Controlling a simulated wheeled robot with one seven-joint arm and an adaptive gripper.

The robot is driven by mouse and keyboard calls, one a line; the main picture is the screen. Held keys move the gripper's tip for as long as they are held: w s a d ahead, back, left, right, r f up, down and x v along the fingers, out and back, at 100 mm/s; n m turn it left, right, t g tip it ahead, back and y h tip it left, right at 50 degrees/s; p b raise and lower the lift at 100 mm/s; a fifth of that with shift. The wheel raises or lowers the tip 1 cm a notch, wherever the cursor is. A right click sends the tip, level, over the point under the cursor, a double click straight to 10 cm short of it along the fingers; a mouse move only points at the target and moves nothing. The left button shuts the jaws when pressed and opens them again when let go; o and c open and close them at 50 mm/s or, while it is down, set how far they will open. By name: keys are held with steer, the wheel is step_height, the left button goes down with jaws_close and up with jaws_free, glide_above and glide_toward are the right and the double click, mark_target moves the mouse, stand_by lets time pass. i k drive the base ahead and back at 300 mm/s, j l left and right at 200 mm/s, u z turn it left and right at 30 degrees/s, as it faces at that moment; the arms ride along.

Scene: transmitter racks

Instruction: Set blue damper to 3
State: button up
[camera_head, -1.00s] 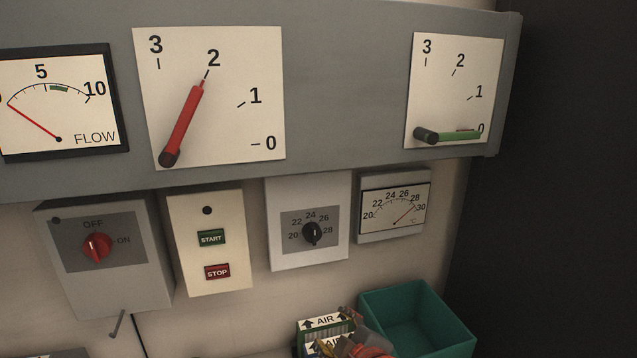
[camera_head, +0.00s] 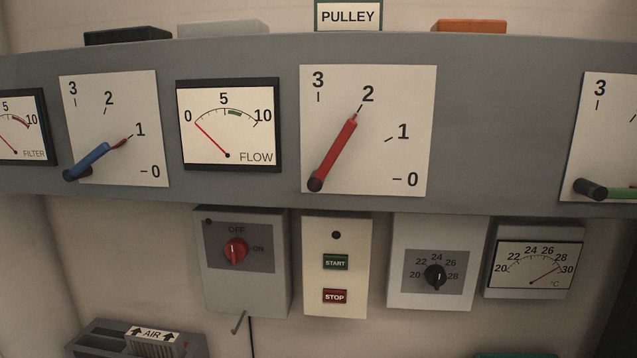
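The blue damper lever (camera_head: 92,159) is on the left in the head view, on a white scale plate (camera_head: 85,103) marked 0 to 3. Its dark pivot is at the plate's lower left corner. The lever tilts up to the right and its tip points at 1. The 3 mark is at the top left of the plate, nearly straight above the pivot. My gripper is not in view.
A red lever (camera_head: 334,153) points at 2 and a green lever (camera_head: 608,193) lies near level. The FLOW gauge (camera_head: 228,125) sits between blue and red. Control boxes, including the OFF/ON switch box (camera_head: 245,289), are below. A filter box (camera_head: 150,344) stands lower left.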

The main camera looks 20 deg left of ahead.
mark_target(84, 169)
steer(key=j+u, duration=0.1)
steer(key=u, duration=0.3)
steer(key=j+u, duration=0.1)
steer(key=u, duration=0.3)
steer(key=j+u, duration=0.1)
steer(key=u, duration=0.3)
steer(key=j+u, duration=0.1)
steer(key=u, duration=0.35)
steer(key=j+u, duration=0.15)
steer(key=u, duration=0.25)
